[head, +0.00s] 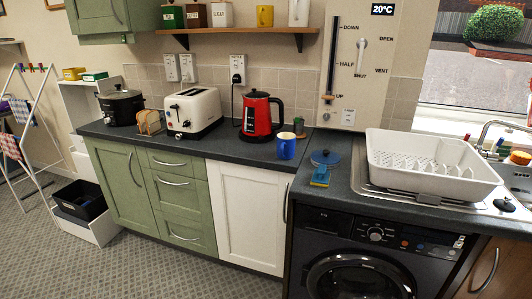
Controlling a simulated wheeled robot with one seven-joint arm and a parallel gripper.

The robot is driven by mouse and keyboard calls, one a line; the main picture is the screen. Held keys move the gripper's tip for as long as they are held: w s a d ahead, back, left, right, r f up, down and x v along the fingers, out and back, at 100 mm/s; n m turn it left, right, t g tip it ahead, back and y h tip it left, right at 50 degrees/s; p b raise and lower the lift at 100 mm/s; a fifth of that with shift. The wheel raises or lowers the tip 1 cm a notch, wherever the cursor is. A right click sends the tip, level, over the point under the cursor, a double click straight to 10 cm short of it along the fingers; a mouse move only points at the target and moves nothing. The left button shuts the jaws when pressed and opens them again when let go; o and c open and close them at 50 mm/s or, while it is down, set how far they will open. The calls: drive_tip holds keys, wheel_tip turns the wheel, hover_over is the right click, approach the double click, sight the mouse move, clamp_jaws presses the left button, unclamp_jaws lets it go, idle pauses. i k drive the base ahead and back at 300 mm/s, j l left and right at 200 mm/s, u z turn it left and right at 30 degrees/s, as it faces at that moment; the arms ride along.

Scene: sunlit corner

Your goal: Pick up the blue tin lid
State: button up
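A round, flat blue lid (326,157) with a small dark knob-like spot on top lies on the dark worktop (340,187), right of the counter's inner corner. It looks like the blue tin lid. A small blue and yellow item (320,176), perhaps a sponge, lies just in front of it, close to or touching its near edge. My gripper is not in view.
A blue mug (286,147) stands left of the lid, with a red kettle (257,117) farther left. A white dish rack (428,165) stands to the right. A small green-topped item (298,124) is behind. The washing machine (374,255) is below.

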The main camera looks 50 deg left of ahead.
sight(324, 157)
drive_tip(key=u, duration=1.05)
drive_tip(key=i+j+u, duration=0.1)
drive_tip(key=i, duration=0.45)
drive_tip(key=i+j+u, duration=0.1)
drive_tip(key=i+j, duration=0.15)
drive_tip(key=i, duration=0.35)
